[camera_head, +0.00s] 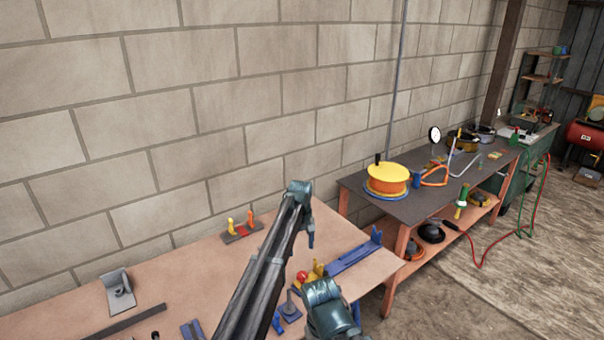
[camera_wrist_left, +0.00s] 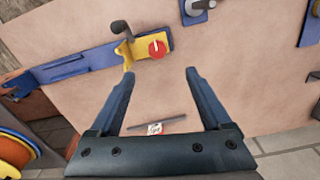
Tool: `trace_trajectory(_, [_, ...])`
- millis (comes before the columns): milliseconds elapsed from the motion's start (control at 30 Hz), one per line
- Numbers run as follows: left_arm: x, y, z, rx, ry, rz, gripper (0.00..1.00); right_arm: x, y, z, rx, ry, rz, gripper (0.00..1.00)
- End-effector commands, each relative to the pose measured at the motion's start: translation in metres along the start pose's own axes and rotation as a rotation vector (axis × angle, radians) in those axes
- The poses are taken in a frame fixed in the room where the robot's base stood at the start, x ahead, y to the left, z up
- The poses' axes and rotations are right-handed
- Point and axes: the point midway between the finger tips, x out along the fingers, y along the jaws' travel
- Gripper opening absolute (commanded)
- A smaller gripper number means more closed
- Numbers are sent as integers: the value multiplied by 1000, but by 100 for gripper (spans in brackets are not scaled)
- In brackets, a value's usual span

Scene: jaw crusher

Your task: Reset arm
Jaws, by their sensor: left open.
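My left gripper (camera_head: 310,241) hangs over the workbench (camera_head: 180,278), near the wall end of my arm. Its two fingers are wide apart and empty in the left wrist view (camera_wrist_left: 159,76). The bare bench top shows between and beyond them. Above the fingers in that view is a blue bar (camera_wrist_left: 65,69) with a yellow clamp piece (camera_wrist_left: 131,50) and a red knob (camera_wrist_left: 157,49). The head view shows the blue bar (camera_head: 355,255) to the right of the gripper.
A small dark holder with yellow and red pieces (camera_head: 242,230) sits near the block wall. A grey metal bracket (camera_head: 120,292) stands at the left. A second bench (camera_head: 430,200) at the right holds an orange and yellow reel (camera_head: 386,180). Free bench surface lies between the bracket and holder.

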Motion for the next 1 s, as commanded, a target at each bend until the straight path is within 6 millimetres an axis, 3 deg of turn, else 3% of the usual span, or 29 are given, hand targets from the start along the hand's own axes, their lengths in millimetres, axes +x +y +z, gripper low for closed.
trace_trajectory(133, [0,-68,39,68,9,6,82,0,0,0,0,0,0,61])
trace_trajectory(300, [0,-165,102,212,28,14,82,0,0,0,0,0,0,61])
trace_trajectory(500, [-1,-229,152,332,46,18,82,0,0,0,0,0,0,61])
trace_trajectory(867, [-1,-306,227,480,70,16,82,0,0,0,0,0,0,61])
trace_trajectory(900, [-1,-292,226,508,61,9,82,0,0,0,0,0,0,61])
trace_trajectory(1000, [-1,-277,239,557,47,-8,82,0,0,0,0,0,0,61])
